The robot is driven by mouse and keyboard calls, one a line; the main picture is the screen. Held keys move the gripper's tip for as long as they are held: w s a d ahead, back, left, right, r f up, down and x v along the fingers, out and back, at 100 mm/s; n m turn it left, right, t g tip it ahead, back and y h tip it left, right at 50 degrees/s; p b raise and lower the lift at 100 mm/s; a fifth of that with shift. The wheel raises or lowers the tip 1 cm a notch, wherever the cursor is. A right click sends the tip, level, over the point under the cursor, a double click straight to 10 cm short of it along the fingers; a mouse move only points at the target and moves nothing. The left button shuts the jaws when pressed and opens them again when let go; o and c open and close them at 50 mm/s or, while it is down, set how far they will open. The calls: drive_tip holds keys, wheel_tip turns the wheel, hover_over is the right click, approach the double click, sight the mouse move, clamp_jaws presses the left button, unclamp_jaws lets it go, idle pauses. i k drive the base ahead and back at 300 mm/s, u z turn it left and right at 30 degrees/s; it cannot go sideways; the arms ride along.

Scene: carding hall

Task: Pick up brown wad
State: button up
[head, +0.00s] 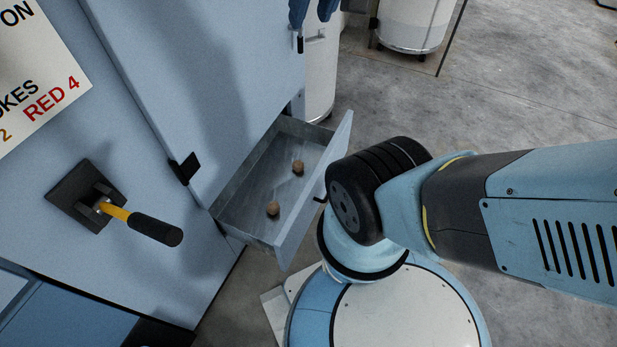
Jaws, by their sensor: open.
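Two small brown wads lie apart on the floor of an open grey metal drawer (240,187). One wad (298,167) is farther back, and the other wad (273,209) is nearer, lower and to the left. Both look alike and roughly round. The drawer is pulled out of a light blue cabinet, and its blue front panel (316,195) stands upright on the right side. My arm comes in from the right, and its black joint is beside the drawer front in the picture. My gripper is not in view.
The blue cabinet (232,75) fills the left side. A lever with a black grip (155,229) sticks out from it, and a black latch (185,168) sits near the drawer. Blue gloves (298,12) hang above. A white drum (414,22) stands behind on open concrete floor (540,80).

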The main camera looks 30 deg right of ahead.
sight(273, 207)
drive_tip(key=u, duration=0.95)
drive_tip(key=k, duration=1.1)
drive_tip(key=z, duration=0.8)
drive_tip(key=i, duration=1)
